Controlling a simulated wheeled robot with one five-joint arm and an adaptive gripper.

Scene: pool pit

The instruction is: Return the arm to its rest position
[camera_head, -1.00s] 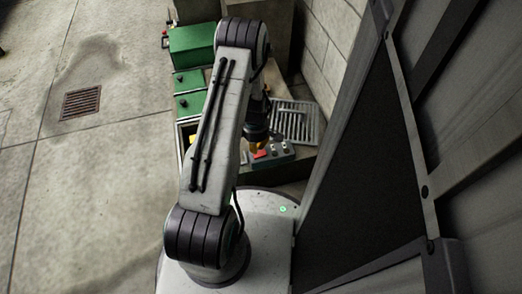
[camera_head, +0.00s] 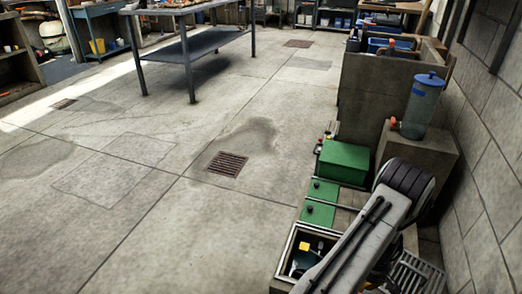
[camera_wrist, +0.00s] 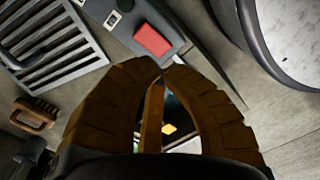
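My arm stands at the lower right of the head view, its upper link slanting up to a dark banded joint. My gripper is hidden from the head view. In the wrist view my gripper (camera_wrist: 166,70) has two brown ribbed fingers whose tips meet. A gap stays open between them lower down, and a thin brown strip shows there. I see no held object. Through the gap a dark area with a yellow patch shows. A grey control box (camera_wrist: 128,18) with a red block (camera_wrist: 152,40) lies beyond the fingertips.
A metal grate (camera_wrist: 50,50) and a brown brush (camera_wrist: 36,115) lie left in the wrist view. Green boxes (camera_head: 343,162), an open bin (camera_head: 294,245), a concrete block with a blue-lidded canister (camera_head: 423,105) and a wall flank my arm. The floor left is clear up to a metal table (camera_head: 190,48).

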